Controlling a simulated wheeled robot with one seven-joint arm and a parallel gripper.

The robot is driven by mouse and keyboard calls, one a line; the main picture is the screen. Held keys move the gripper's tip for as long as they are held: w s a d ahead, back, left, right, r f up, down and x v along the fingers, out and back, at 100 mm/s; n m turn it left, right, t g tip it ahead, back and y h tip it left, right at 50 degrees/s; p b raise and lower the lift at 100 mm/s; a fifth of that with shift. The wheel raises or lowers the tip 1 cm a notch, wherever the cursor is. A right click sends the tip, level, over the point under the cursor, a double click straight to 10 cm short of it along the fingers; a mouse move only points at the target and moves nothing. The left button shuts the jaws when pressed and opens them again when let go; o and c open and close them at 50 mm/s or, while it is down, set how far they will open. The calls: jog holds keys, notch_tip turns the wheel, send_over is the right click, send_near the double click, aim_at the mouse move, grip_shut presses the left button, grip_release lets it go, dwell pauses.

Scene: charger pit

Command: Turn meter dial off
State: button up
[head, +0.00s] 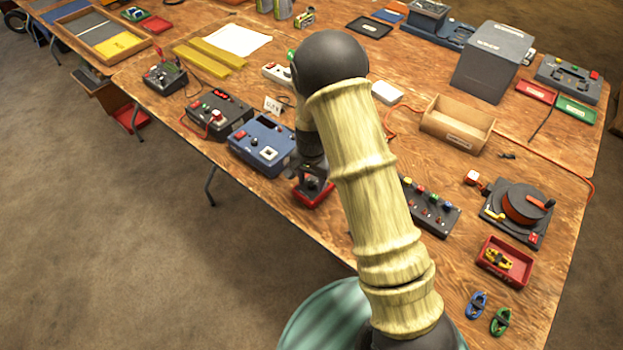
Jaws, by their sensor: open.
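My gripper (311,172) is open, in the middle of the head view. It hangs fingers down over a small red-edged item (316,196) near the table's front edge. That item may be the meter. The gripper hides much of it, so its dial and any pointer cannot be made out, nor whether the fingers touch it. Just left of it stands a blue box (255,150) with a dark display, a red button and a white square part. My arm hides the table behind the gripper.
Dark boxes with switches (218,115) stand left of the blue box. Right of my arm are a dark panel with coloured knobs (430,205), a cable reel (518,208) and a red tray (505,275). An open wooden box (457,125) stands farther back.

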jog(key=c, duration=1)
